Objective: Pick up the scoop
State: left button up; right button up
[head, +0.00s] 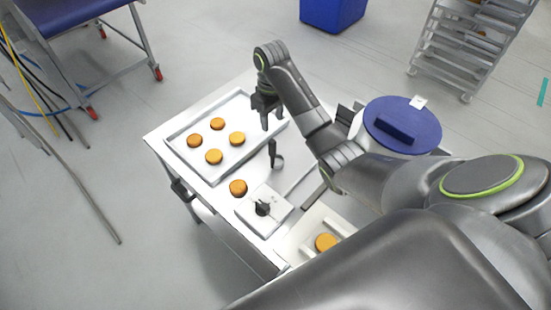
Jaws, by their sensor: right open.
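The scoop (277,161) appears to be the small metal piece with an upright black handle, near the middle of the table. My right gripper (266,118) points down, open, above the right part of the tray. It is up and slightly left of the scoop's handle in the picture, apart from it, with nothing seen between its fingers. My left gripper is out of the picture.
A metal tray (184,163) holds several brown rounds. Another round (238,188) lies near a pale square plate (281,217) with a black knob. A blue-lidded tub (425,125) stands at right. My right arm hides much of the table's right side.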

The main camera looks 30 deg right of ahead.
aim_at(272, 140)
jog(key=f+b, duration=0.1)
jog(key=f, duration=0.2)
jog(key=shift+w+d+f+b, duration=0.15)
jog(key=shift+w+d+b, duration=0.05)
jog(key=shift+w+b, duration=0.2)
jog(key=f+b, duration=0.2)
jog(key=f, duration=0.1)
jog(key=shift+w+b, duration=0.2)
jog(key=shift+b, duration=0.2)
notch_tip(272, 140, down, 4)
jog(key=b, duration=0.4)
jog(key=shift+f, duration=0.2)
jog(key=shift+s+f+b, duration=0.1)
jog(key=shift+f+b, duration=0.5)
jog(key=shift+b, duration=0.25)
notch_tip(272, 140, down, 4)
jog(key=shift+s+r+b, duration=0.15)
jog(key=shift+r+b, duration=0.05)
jog(key=shift+b, duration=0.75)
jog(key=shift+f, duration=0.4)
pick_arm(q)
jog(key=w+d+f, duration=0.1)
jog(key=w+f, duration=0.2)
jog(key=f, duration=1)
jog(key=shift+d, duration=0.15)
pick_arm(e)
grip_shut()
